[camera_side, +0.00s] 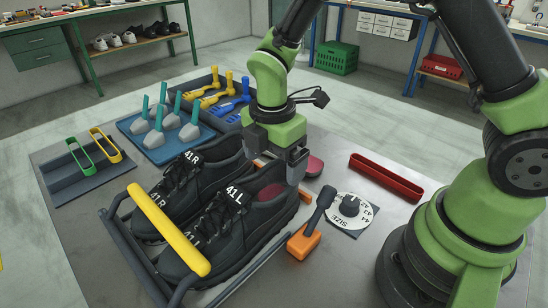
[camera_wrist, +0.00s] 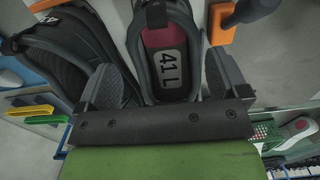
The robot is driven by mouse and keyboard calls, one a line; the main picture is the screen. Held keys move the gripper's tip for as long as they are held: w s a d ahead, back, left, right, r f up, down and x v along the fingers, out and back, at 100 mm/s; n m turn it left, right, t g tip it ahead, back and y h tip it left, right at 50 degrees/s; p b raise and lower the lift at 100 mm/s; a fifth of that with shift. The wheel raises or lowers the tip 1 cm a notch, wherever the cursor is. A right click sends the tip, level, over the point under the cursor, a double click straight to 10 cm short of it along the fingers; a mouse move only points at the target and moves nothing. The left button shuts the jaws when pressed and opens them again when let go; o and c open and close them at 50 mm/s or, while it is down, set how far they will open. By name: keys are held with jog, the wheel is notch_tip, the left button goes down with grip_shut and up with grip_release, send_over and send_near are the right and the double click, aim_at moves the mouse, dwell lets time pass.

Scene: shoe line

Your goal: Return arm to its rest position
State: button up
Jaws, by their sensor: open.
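My gripper (camera_side: 288,160) is low over the heel end of the black shoe marked 41 L (camera_side: 240,212). In the wrist view its two fingers (camera_wrist: 160,85) stand wide apart with the heel opening of the 41 L shoe (camera_wrist: 166,98) between them, and I cannot tell whether they touch it. The black shoe marked 41 R (camera_side: 193,180) lies beside it on the left. Both shoes lie in a dark rack with a yellow bar (camera_side: 168,230) across the toe end.
An orange-based tool (camera_side: 304,242) and a white size dial (camera_side: 350,208) stand right of the shoes. A red tray (camera_side: 386,177) lies behind the dial. A blue tray with grey-and-teal tools (camera_side: 130,124) and yellow and blue tools (camera_side: 212,90) are at the back left.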

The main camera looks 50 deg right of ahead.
jog(key=shift+r, duration=1.5)
notch_tip(320, 180, up, 7)
jog(key=shift+r, duration=0.1)
dwell(0.7)
jog(key=s+d+r+m+t+y, duration=0.1)
jog(key=s+r+m+t, duration=0.2)
jog(key=m, duration=0.8)
jog(key=s+d+r+m+t+y, duration=0.1)
jog(key=s+r+m+t, duration=0.3)
jog(key=s+m, duration=0.7)
notch_tip(320, 180, up, 3)
jog(key=shift+s+d+f, duration=0.15)
jog(key=shift+s+d, duration=0.45)
jog(key=shift+d, duration=0.15)
